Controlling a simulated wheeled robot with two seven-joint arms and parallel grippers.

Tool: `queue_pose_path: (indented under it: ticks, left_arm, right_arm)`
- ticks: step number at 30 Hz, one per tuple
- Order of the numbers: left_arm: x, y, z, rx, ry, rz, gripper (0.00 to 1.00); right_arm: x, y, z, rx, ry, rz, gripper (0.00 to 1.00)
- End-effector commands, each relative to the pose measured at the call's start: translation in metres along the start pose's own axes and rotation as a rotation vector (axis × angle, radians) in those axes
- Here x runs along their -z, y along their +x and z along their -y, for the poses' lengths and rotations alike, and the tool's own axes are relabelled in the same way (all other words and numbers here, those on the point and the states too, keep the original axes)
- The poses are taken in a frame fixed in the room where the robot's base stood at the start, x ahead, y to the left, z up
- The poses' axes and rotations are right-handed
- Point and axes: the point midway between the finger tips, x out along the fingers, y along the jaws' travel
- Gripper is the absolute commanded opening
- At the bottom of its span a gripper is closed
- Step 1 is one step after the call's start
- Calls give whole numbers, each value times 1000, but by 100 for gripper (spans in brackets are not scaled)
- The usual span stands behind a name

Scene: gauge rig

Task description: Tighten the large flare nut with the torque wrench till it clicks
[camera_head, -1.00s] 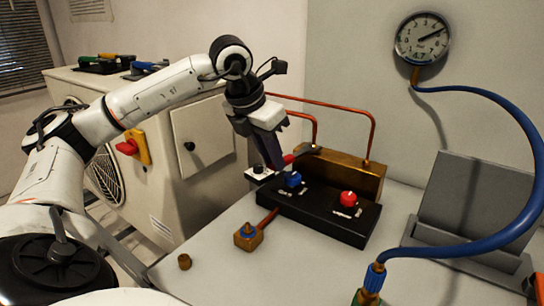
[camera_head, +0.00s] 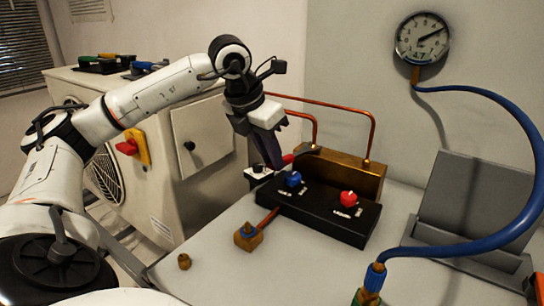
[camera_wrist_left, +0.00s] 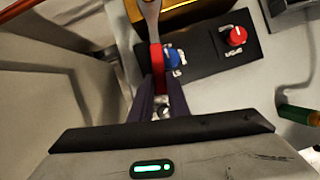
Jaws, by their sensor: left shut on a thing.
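My left gripper (camera_head: 274,162) is shut on the torque wrench (camera_head: 301,153), which has a red grip and a metal head. In the left wrist view the gripper (camera_wrist_left: 160,108) closes on the wrench (camera_wrist_left: 157,62), whose metal shaft runs up out of the frame. In the head view the wrench's far end lies at the top left of the brass block (camera_head: 345,178), by a copper pipe joint. The large flare nut cannot be told apart there from the wrench head. My right gripper is not in view.
A black box with a blue knob (camera_head: 294,179) and a red knob (camera_head: 348,198) stands before the block. Copper pipes (camera_head: 374,130) rise behind. A gauge (camera_head: 423,38) hangs on the wall, with a blue hose (camera_head: 480,245) at right. A small brass cap (camera_head: 184,262) lies on the bench.

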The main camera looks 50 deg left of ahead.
Motion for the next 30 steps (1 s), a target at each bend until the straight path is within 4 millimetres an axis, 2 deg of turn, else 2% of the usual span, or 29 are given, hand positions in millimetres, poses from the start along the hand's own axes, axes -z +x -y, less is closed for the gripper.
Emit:
queue_pose_path:
  ticks: [21, 30]
  left_arm:
    - [-4, 1, -29, 73, 168, 2, 0]
    - [-4, 0, -33, 84, 195, 3, 0]
  right_arm:
    - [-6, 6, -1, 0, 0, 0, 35]
    - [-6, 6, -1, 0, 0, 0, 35]
